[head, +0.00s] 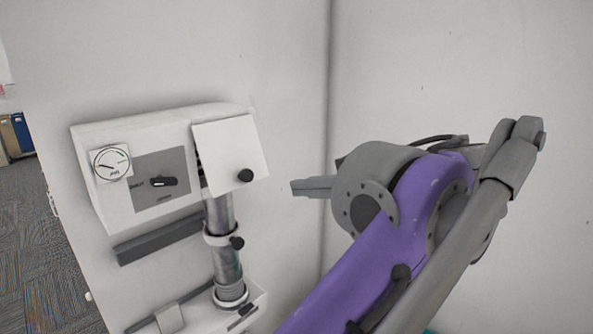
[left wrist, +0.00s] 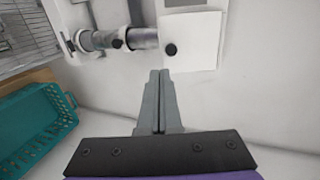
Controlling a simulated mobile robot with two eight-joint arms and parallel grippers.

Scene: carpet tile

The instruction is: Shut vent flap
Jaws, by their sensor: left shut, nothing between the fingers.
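The vent flap (head: 225,148) is a white square panel with a black knob (head: 245,175), on the right part of a white wall unit (head: 115,205). It stands tilted out from the unit, with a dark gap at its left edge. In the left wrist view the flap (left wrist: 195,38) and its knob (left wrist: 170,49) lie just beyond my fingertips. My left gripper (head: 294,187) is shut and empty, to the right of the flap and apart from it in the head view. Its two grey fingers (left wrist: 160,72) are together in the left wrist view. My right gripper is not in view.
A dial gauge (head: 110,162) and a dark rotary switch (head: 163,182) sit left of the flap. White walls stand behind and at the right. A teal crate (left wrist: 35,125) shows in the left wrist view.

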